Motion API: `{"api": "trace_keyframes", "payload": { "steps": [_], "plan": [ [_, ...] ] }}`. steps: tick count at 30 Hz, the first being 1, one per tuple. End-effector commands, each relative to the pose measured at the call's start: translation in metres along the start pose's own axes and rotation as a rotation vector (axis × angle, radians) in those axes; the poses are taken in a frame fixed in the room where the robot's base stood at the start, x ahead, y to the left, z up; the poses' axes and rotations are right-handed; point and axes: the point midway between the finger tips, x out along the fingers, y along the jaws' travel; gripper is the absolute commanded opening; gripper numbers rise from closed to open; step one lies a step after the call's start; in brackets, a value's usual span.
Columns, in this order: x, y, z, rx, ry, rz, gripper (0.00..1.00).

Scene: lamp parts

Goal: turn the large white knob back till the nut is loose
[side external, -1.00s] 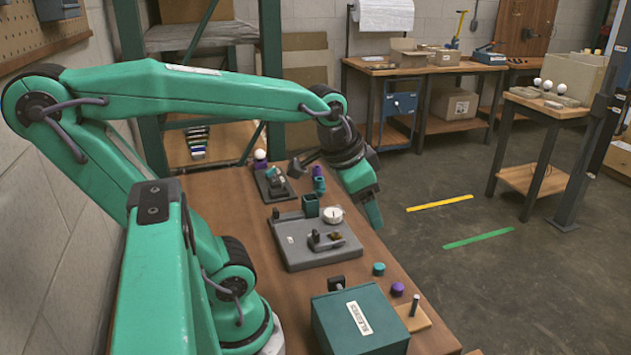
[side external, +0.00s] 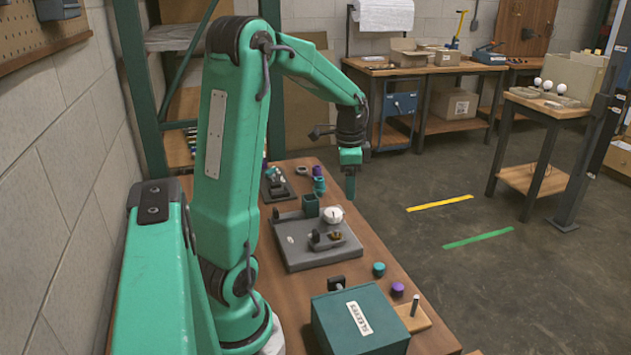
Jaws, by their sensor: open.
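The large white knob (side external: 332,215) sits at the back right of a grey fixture plate (side external: 310,258) on the wooden bench. A small dark clamp with a brass-coloured piece (side external: 335,235), perhaps the nut, is in front of the knob on the plate; it is too small to tell how tight it is. My gripper (side external: 350,194) points down, open, above and slightly right of the knob, apart from it. The gap between its fingers is hard to see from this side.
A dark green square holder (side external: 310,204) stands beside the knob on its left. A teal box (side external: 360,318) is at the front, with a teal cap (side external: 379,269) and a purple cap (side external: 397,289) near it. Small teal and purple parts (side external: 318,180) stand behind the plate.

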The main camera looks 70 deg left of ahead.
Motion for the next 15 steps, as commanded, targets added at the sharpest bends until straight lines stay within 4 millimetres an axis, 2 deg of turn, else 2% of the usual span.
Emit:
{"api": "trace_keyframes", "payload": {
  "steps": [1,6,10,15],
  "plan": [
    [0.011,-0.012,0.008,0.008,-0.013,0.017,0.68],
    [0.035,-0.039,0.028,0.052,-0.034,0.055,0.68],
    [0.047,-0.050,0.038,0.074,-0.042,0.073,0.68],
    [0.052,-0.055,0.043,0.085,-0.044,0.080,0.68]
  ]
}}
